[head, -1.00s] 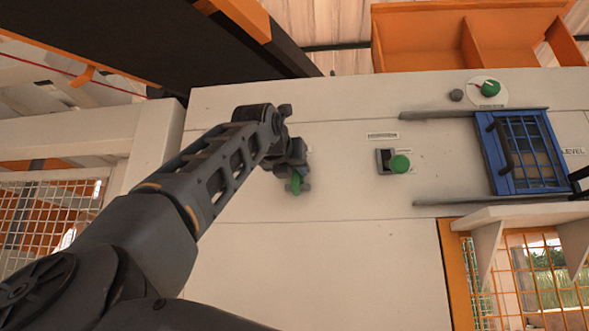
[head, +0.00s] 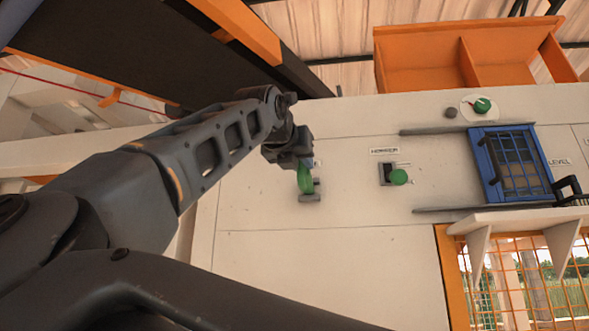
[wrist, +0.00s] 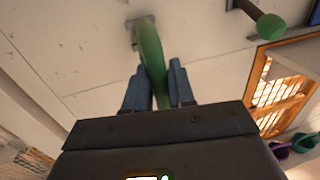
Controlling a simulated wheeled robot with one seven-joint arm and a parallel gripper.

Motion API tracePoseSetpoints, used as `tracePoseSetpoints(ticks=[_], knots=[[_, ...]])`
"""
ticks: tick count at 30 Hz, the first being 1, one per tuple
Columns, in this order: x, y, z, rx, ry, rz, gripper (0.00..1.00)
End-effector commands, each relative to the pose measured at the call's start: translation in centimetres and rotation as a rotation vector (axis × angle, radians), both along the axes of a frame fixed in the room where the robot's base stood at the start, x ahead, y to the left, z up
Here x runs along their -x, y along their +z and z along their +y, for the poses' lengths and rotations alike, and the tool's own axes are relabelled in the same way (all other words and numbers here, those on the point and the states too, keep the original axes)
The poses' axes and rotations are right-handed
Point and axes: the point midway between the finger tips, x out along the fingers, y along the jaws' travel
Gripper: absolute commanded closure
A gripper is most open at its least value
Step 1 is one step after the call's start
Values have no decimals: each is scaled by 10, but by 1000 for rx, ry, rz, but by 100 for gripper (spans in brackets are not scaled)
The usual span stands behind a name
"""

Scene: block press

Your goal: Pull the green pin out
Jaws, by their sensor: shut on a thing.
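The green pin (head: 305,181) hangs below my gripper (head: 302,163) in the head view, in front of a small grey mount (head: 311,198) on the pale panel. In the wrist view the curved green pin (wrist: 151,50) runs between the two blue-grey fingers of my gripper (wrist: 159,67), which is shut on it. Its far end overlaps the grey mount (wrist: 140,28) there. I cannot tell how much of the pin sits inside the mount.
To the right on the panel are a green knob (head: 398,176), another green knob (head: 482,105) and a blue barred door (head: 509,163) between grey rails. An orange shelf (head: 425,62) is above. A white ledge (head: 515,218) juts out at lower right.

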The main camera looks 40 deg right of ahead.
Motion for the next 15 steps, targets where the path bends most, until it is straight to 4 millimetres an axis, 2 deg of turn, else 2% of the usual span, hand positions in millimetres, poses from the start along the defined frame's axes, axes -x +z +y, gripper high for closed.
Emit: tracePoseSetpoints(ticks=[9, 10, 15], knots=[[2, 0, 1, -2, -3, 1, 100], [2, 0, 1, -2, -3, 1, 75], [1, 0, 1, -2, -2, 1, 59]])
